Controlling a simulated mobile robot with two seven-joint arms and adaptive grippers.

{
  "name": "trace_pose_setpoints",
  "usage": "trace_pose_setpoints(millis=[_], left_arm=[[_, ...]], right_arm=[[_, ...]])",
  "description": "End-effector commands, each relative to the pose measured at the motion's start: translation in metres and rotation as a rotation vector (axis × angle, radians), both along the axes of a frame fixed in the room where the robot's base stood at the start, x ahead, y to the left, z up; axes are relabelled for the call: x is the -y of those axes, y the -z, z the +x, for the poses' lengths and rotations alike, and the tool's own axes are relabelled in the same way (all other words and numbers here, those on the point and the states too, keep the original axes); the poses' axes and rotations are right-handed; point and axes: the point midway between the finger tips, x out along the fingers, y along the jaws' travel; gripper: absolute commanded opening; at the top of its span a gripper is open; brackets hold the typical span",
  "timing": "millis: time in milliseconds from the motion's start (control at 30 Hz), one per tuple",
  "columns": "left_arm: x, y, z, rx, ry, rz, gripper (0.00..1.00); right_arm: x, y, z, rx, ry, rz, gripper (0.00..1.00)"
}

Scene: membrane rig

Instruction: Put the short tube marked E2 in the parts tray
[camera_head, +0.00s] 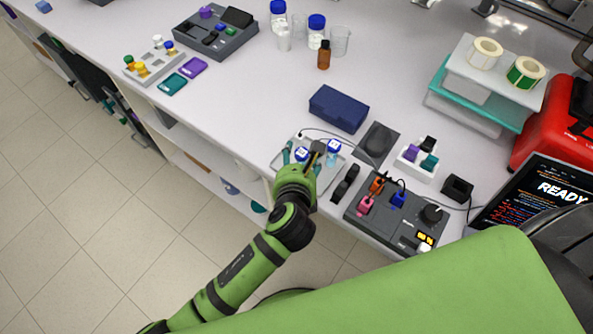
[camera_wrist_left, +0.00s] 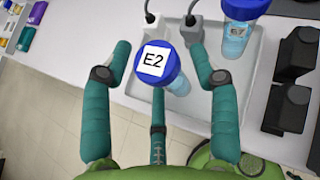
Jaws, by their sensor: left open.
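The short tube marked E2 (camera_wrist_left: 178,84) has a blue cap with a white E2 label and shows clearly in the left wrist view. Its cap (camera_head: 301,153) also shows small in the head view. The tube stands over a shallow light grey tray (camera_wrist_left: 258,85), whose rim also shows in the head view (camera_head: 279,168); I cannot tell whether it rests on the tray floor. My left gripper (camera_wrist_left: 158,50) is open, its teal fingers on either side of the tube with visible gaps. A second blue-capped tube (camera_wrist_left: 236,38) stands to the right. My right gripper is not in view.
Two cable plugs (camera_wrist_left: 194,30) lie just beyond E2. A dark blue box (camera_head: 338,109) lies behind the tray. Black parts (camera_head: 345,183) and a grey control box (camera_head: 395,222) stand to its right.

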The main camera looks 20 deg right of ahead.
Motion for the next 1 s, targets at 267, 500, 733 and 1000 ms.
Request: trace_pose_setpoints(millis=[267,500,733,1000], left_arm=[[-0.015,-0.023,-0.042,-0.003,0.003,-0.002,0.6],[-0.029,-0.045,-0.079,-0.001,0.003,-0.001,0.6],[-0.036,-0.055,-0.095,-0.001,0.001,0.001,0.6],[-0.036,-0.054,-0.095,-0.006,-0.005,-0.007,0.6]], right_arm=[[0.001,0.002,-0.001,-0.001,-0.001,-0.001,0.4],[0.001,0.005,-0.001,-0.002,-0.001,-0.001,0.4],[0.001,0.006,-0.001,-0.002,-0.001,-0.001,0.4],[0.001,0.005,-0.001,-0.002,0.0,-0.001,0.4]])
